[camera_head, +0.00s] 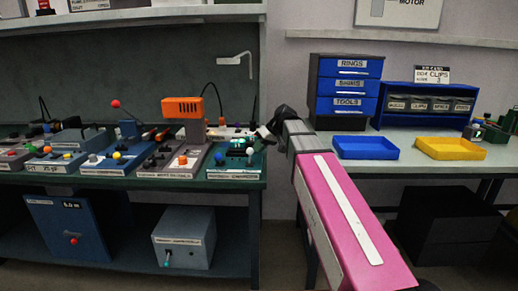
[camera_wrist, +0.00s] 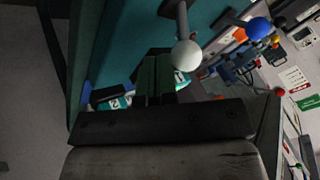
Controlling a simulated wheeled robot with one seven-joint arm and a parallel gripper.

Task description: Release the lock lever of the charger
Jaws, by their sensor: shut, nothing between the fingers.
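The charger (camera_head: 238,172) is a teal box with a white front label at the right end of the left bench. A lever with a white ball knob (camera_head: 250,151) and a blue ball knob (camera_head: 219,158) stand on it. In the wrist view, the white knob (camera_wrist: 186,55) on its grey rod is close beside my fingers, and the blue knob (camera_wrist: 258,28) is farther right. My gripper (camera_wrist: 155,82) is shut and empty, over the teal top near number labels. In the head view, my gripper (camera_head: 266,134) is at the charger's right side. Which lever is the lock is unclear.
An orange-topped device (camera_head: 183,107) and several control boxes stand left of the charger. Right of my arm, a blue tray (camera_head: 365,148), a yellow tray (camera_head: 450,148) and a drawer cabinet (camera_head: 345,90) stand on another bench. A gap separates the benches.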

